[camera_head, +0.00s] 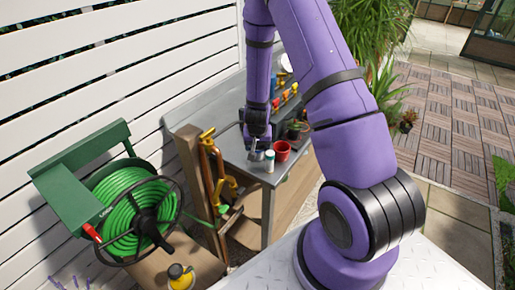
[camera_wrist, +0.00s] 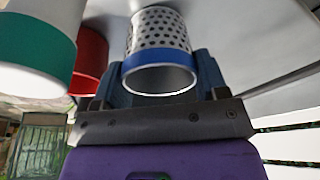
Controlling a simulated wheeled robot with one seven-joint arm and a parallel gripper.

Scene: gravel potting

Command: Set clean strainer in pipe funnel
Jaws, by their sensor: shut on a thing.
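My gripper (camera_wrist: 160,90) is shut on a perforated, whitish cylindrical strainer (camera_wrist: 159,35) with a blue band at its near, open end. One finger lies on each side of the band in the wrist view. In the head view my gripper (camera_head: 257,150) is small, over the front part of the grey bench, and the strainer is hard to make out there. I cannot pick out a pipe funnel in either view.
A white cylinder with a green band (camera_wrist: 35,45) and a red pot (camera_wrist: 90,60) stand close to the left of the strainer. In the head view, the white cylinder (camera_head: 269,162) and red pot (camera_head: 282,151) stand on the grey bench (camera_head: 236,150). A green hose reel (camera_head: 135,215) is at left.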

